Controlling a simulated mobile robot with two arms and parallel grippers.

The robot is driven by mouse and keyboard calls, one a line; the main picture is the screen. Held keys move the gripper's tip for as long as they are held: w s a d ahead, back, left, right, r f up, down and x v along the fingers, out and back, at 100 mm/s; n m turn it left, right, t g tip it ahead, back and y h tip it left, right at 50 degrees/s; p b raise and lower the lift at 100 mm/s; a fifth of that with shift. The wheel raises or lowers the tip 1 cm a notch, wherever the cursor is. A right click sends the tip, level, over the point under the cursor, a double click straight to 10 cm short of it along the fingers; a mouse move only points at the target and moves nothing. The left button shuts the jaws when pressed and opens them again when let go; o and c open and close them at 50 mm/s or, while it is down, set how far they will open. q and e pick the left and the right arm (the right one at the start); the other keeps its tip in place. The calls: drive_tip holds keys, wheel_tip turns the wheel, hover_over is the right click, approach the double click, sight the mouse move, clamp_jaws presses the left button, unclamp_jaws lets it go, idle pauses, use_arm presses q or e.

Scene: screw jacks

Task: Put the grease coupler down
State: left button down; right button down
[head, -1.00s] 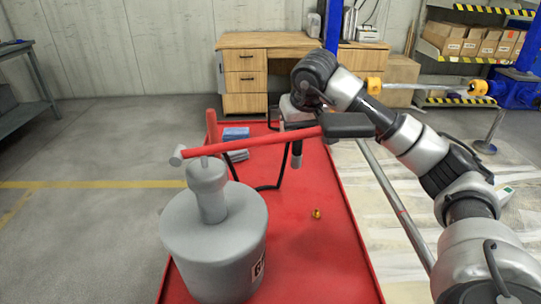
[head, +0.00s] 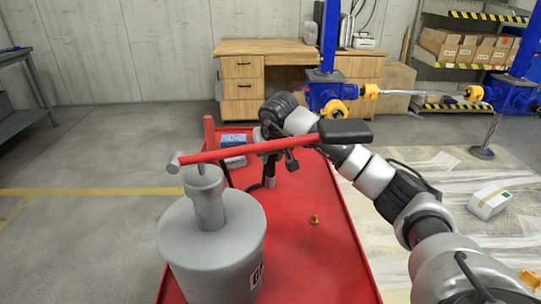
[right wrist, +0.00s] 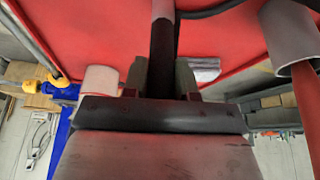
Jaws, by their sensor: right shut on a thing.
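The grease coupler (head: 270,172) is a dark, slim cylinder with a lighter end. My right gripper (head: 268,158) is shut on it and holds it pointing down over the far part of the red tray top (head: 290,265). In the right wrist view the coupler (right wrist: 163,45) stands between the two fingers of the gripper (right wrist: 161,80), its pale end towards the red surface. Whether that end touches the tray I cannot tell. The red pump lever partly hides the gripper in the head view. My left gripper is not in view.
A grey grease drum (head: 210,250) stands at the tray's near left, its red lever (head: 235,151) crossing in front of my right gripper. A small brass fitting (head: 314,219) lies on the tray. A blue pack (head: 233,139) lies behind the lever. The tray's middle is otherwise clear.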

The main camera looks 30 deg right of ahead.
drive_tip(key=shift+f, duration=0.1)
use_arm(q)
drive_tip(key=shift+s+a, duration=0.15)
use_arm(e)
drive_tip(key=c, duration=0.9)
unclamp_jaws()
drive_tip(key=shift+r, duration=0.45)
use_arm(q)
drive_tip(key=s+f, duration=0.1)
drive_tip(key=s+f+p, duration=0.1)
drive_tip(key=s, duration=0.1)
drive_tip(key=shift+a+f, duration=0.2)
use_arm(e)
drive_tip(key=v, duration=1.1)
drive_tip(key=shift+s+a+r, duration=0.1)
drive_tip(key=shift+s+r, duration=0.05)
drive_tip(key=shift+s, duration=0.1)
